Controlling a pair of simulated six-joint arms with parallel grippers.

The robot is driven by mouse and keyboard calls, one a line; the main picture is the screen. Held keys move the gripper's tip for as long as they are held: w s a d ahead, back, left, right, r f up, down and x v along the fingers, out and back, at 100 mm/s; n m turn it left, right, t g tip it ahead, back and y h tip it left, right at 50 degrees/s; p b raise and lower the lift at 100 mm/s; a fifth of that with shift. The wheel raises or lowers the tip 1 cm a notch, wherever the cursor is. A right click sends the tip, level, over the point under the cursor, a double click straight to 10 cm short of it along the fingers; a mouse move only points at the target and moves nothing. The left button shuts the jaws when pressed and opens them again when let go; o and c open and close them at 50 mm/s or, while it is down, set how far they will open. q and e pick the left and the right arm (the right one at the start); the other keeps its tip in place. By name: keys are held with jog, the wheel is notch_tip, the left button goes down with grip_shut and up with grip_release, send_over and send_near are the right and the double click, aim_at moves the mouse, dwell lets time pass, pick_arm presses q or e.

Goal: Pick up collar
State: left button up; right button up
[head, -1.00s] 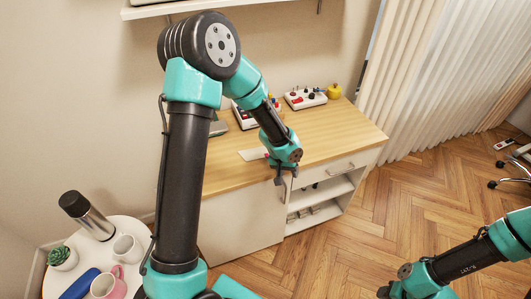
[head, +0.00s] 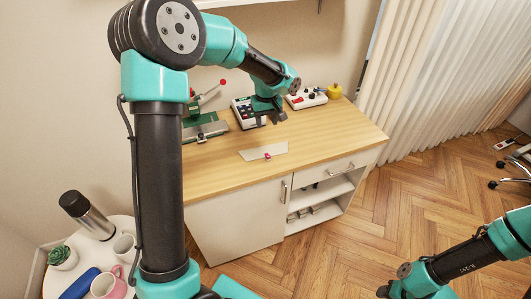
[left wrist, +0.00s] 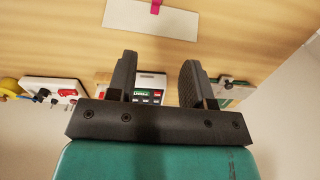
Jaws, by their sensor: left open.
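On the desk lies a flat whitish rectangle (head: 250,153) with a small pink-red piece (head: 267,156) at its front edge. I cannot tell for sure which of these is the collar. In the left wrist view the pale rectangle (left wrist: 135,18) is at the top, with the pink piece (left wrist: 156,6) on it. My left gripper (head: 268,118) is open and empty, above the desk and behind the rectangle. Its two fingers (left wrist: 160,65) show apart in the left wrist view. My right gripper (head: 383,291) is low at the bottom right, small and partly cut off.
Behind on the desk (head: 330,130) are a green press-like tool (head: 205,127), a keypad device (head: 242,112), a white button box (head: 306,98) and a yellow object (head: 334,91). A round table (head: 45,285) with flask and mugs stands at left. The desk's right part is clear.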

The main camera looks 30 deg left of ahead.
pick_arm(q)
send_over(268, 154)
jog(key=f, duration=1.1)
jog(key=shift+s+a+f, duration=0.15)
jog(key=shift+s+f, duration=0.05)
jog(key=shift+s, duration=0.1)
jog(key=shift+f, duration=0.3)
jog(key=shift+w+d+f, duration=0.1)
jog(key=shift+d+f, duration=0.05)
jog(key=shift+f, duration=1.15)
jog(key=shift+w+d+f, duration=0.1)
jog(key=shift+f, duration=1.2)
grip_shut()
